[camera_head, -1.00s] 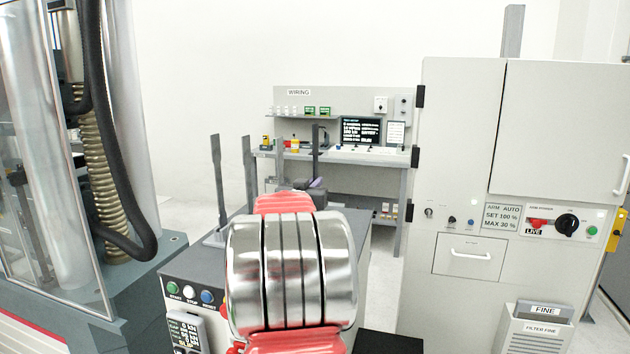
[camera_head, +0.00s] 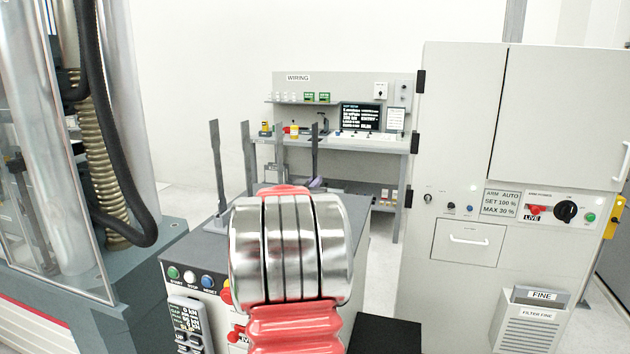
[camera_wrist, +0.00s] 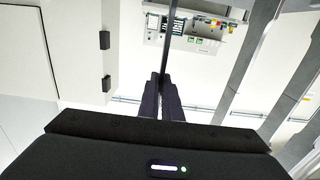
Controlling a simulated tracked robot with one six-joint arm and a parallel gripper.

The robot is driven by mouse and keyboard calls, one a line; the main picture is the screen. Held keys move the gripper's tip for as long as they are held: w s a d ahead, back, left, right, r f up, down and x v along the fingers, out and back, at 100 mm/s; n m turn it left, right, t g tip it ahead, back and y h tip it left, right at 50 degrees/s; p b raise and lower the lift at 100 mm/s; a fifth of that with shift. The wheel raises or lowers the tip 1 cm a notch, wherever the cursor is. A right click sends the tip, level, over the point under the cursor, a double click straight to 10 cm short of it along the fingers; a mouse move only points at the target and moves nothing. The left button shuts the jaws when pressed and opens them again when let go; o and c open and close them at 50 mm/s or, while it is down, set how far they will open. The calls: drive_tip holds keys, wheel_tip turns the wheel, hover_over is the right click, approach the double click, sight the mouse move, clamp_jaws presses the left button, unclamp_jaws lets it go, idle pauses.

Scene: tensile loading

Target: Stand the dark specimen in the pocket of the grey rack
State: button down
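The dark specimen (camera_head: 315,150) is a thin upright bar in the head view, just beyond my arm. My gripper (camera_wrist: 161,85) shows in the wrist view as two dark fingers closed around one end of the visible bar. The bar (camera_wrist: 169,35) runs from the fingertips to the top edge of that view. In the head view my own wrist hides most of the gripper, with a purplish fingertip at the bar's low part. The grey rack and its pocket cannot be made out clearly; the surface behind my wrist is hidden.
Several grey upright bars, including one at the left (camera_head: 218,165), stand on the console top left of the specimen. A tall cabinet (camera_head: 460,130) is at right, a glass-guarded machine (camera_head: 70,150) at left. The wiring bench (camera_head: 345,142) stands behind.

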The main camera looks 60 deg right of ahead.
idle(0.3)
drive_tip(key=c, duration=1.9)
unclamp_jaws()
drive_tip(key=shift+f, duration=0.15)
drive_tip(key=s+a, duration=0.2)
drive_tip(key=a, duration=1.1)
drive_tip(key=shift+s+a, duration=0.15)
drive_tip(key=shift+a, duration=0.2)
